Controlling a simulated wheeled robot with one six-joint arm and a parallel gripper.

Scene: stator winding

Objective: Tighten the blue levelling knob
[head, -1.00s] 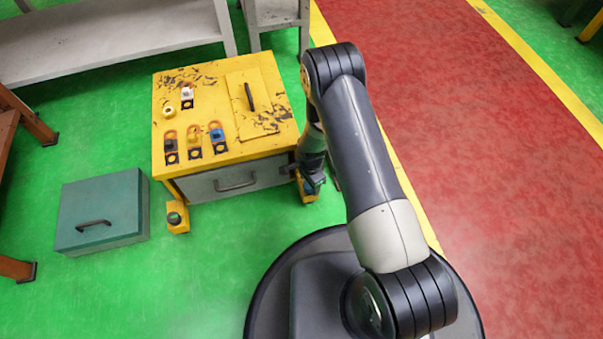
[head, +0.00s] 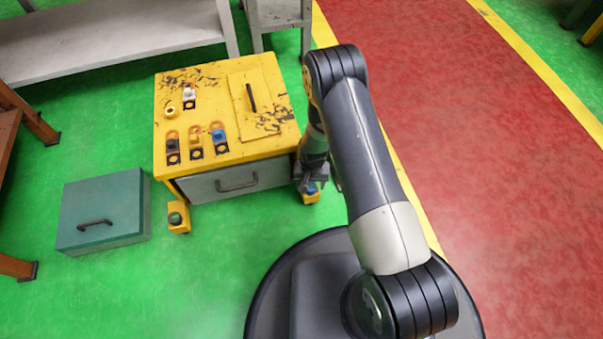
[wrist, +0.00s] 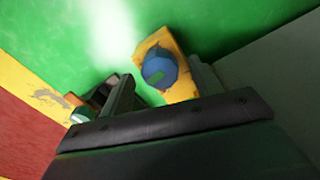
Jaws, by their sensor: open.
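The blue levelling knob (wrist: 159,71) sits on a yellow foot (wrist: 181,88) low at the machine's front right corner. In the head view a bit of the blue knob (head: 312,188) shows just below my gripper (head: 313,180). In the wrist view my gripper (wrist: 160,92) is open, its two fingers apart. The knob lies between and beyond the fingertips, closer to the right finger. I cannot tell whether a finger touches it. No part of the knob is gripped.
The yellow machine (head: 222,165) with a grey drawer (head: 225,183) stands left of my gripper. A green knob (head: 175,218) on another yellow foot is at its front left. A teal box (head: 103,212) lies on the green floor. My arm covers the floor to the right.

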